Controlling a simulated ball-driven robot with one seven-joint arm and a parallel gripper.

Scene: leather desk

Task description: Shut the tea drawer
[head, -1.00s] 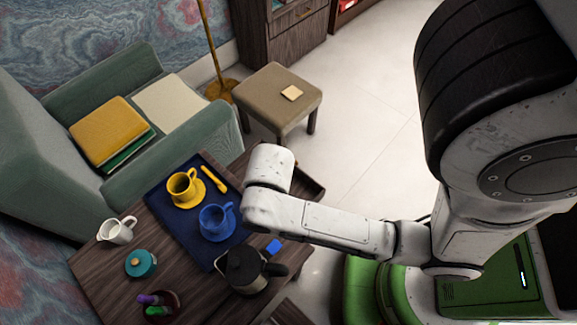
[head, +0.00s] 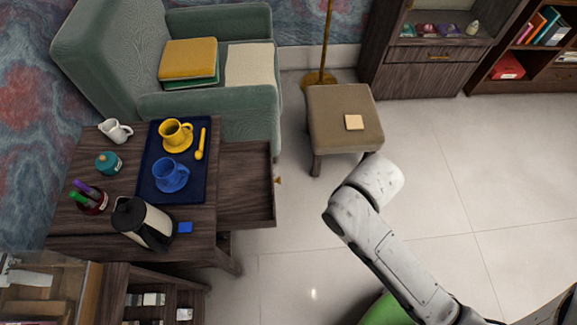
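The tea drawer (head: 246,195) is pulled out from the right side of the dark wooden tea table (head: 128,170). Its inside looks empty, and a small brass knob (head: 279,180) sits on its right-hand front. My white arm comes in from the lower right, and its bent part stands to the right of the drawer front, with a gap of floor between them in the picture. My gripper does not show; only the arm links are visible.
A blue tray (head: 146,187) holds a yellow cup (head: 174,132) and a blue cup (head: 169,174). A kettle (head: 140,222) stands near the table's front edge. A stool (head: 340,108) and an armchair (head: 262,105) stand behind the drawer. Pale floor (head: 285,235) right of the drawer is clear.

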